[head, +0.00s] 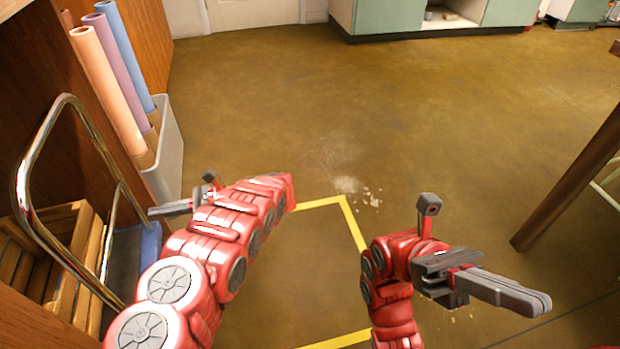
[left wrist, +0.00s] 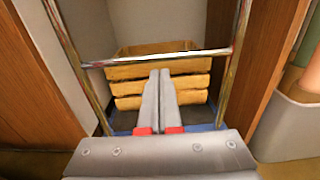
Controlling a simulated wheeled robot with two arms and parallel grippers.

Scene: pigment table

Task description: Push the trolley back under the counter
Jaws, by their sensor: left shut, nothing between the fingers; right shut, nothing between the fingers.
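The trolley (head: 22,180) stands at the left in the head view, with a bent chrome handle and a blue deck edge. Its deck and crate sit in the bay between the wooden panels of the counter (head: 30,110). In the left wrist view the handle's crossbar (left wrist: 205,54) runs across the picture, with a wooden crate (left wrist: 185,70) behind it. My left gripper (head: 155,211) is shut and empty, pointing toward the trolley. My right gripper (head: 543,304) is shut and empty, away from the trolley.
A grey bin (head: 168,150) with several coloured rolls stands beside the bay. A yellow floor outline (head: 352,225) lies in front of me. Pale powder (head: 346,185) is spilled nearby. A table leg (head: 570,190) is at the right; the middle floor is clear.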

